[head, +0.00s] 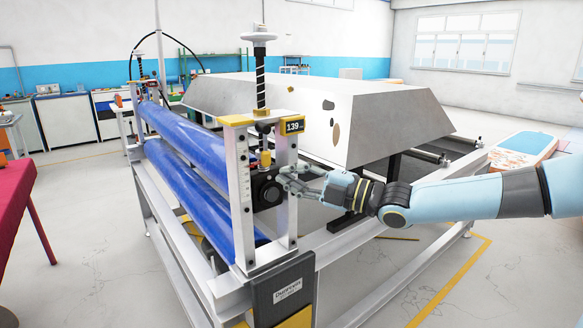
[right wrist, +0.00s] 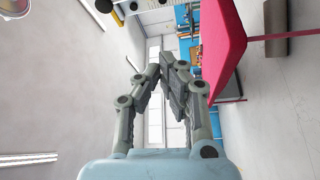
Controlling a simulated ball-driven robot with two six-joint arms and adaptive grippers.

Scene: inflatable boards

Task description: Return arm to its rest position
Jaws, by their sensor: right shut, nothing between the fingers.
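My right arm (head: 455,203) comes in from the right in the head view, pale blue with dark joints. My right gripper (head: 284,180) is in front of the roller machine's near end post, close to a black block (head: 266,188) with a round face; I cannot tell whether it touches it. In the right wrist view the gripper's fingers (right wrist: 168,75) come together at the tips with nothing between them. My left gripper is not in view.
The roller machine has blue rollers (head: 190,140), a screw post (head: 261,80) and a "139" display (head: 293,126). A large grey-white block (head: 375,112) lies behind. A red-covered table (head: 14,205) is at left. A patterned board (head: 525,148) lies at right.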

